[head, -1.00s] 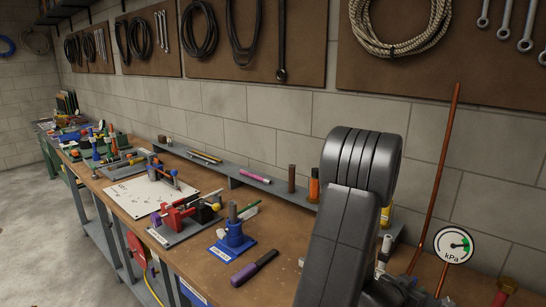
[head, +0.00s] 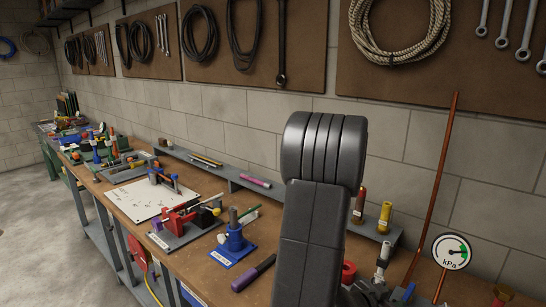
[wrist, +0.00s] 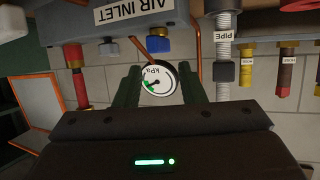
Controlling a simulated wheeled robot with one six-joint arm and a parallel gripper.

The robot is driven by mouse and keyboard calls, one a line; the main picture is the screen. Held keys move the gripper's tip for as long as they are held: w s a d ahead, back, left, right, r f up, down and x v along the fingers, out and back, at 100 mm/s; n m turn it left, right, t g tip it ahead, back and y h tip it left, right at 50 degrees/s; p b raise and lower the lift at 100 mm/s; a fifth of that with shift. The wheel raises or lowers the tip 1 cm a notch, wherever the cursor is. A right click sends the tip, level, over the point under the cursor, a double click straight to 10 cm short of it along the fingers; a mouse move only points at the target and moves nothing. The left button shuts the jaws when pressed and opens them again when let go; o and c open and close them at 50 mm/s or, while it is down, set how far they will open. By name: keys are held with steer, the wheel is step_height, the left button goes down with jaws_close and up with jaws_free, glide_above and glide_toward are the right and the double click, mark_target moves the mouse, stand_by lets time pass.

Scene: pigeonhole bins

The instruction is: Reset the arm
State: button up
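My arm (head: 320,210) stands upright as a dark grey link in front of the bench in the head view. My gripper itself is hidden behind or below it there. In the wrist view my gripper (wrist: 160,85) shows two dark green fingers set wide apart, with nothing held between them. A white pressure gauge (wrist: 157,80) marked kPa shows beyond the gap between the fingers. The wrist picture is upside down, so labels read inverted or tilted.
The workbench (head: 205,265) carries a blue stand (head: 235,240), a red vise (head: 180,217) and a purple-handled tool (head: 253,272). The gauge (head: 452,252) and an upright copper pipe (head: 436,180) stand right of my arm. A grey air inlet block (wrist: 120,22) and labelled pipe (wrist: 224,50) lie near the gripper.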

steer(key=shift+v, duration=1.4)
steer(key=shift+r, duration=0.1)
